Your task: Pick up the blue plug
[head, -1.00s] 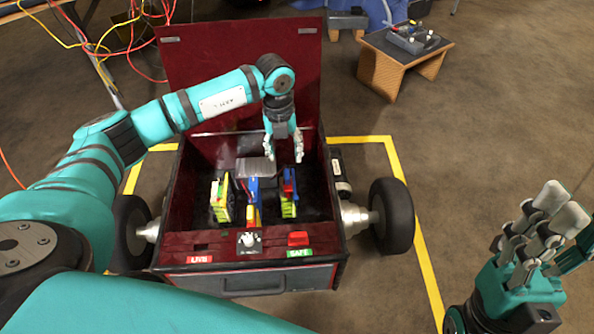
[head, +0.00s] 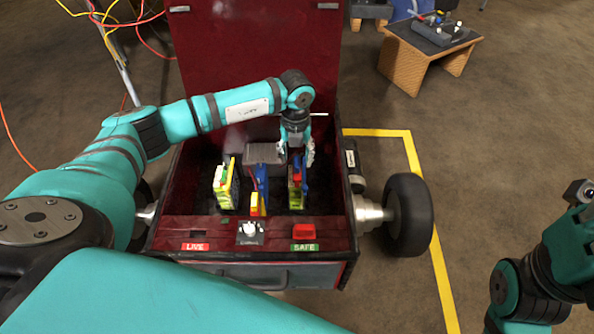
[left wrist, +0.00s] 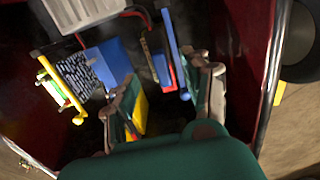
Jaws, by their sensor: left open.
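In the head view, two blue parts stand in the dark red box: a blue piece (head: 261,180) with yellow at its front, in the middle, and a narrow blue and red piece (head: 297,174) to its right. I cannot tell for certain which is the blue plug. My left gripper (head: 296,152) is open, pointing down, just above and behind the right-hand piece. In the left wrist view its fingers (left wrist: 166,92) are spread, with a long blue bar (left wrist: 171,45) near the right finger. Contact is unclear.
The box's front panel (head: 270,237) carries LIVE and SAFE labels, a knob and a red switch. A yellow and green block (head: 226,185) stands at left inside the box. The raised lid (head: 240,50) is behind. A small wooden table (head: 425,65) stands back right.

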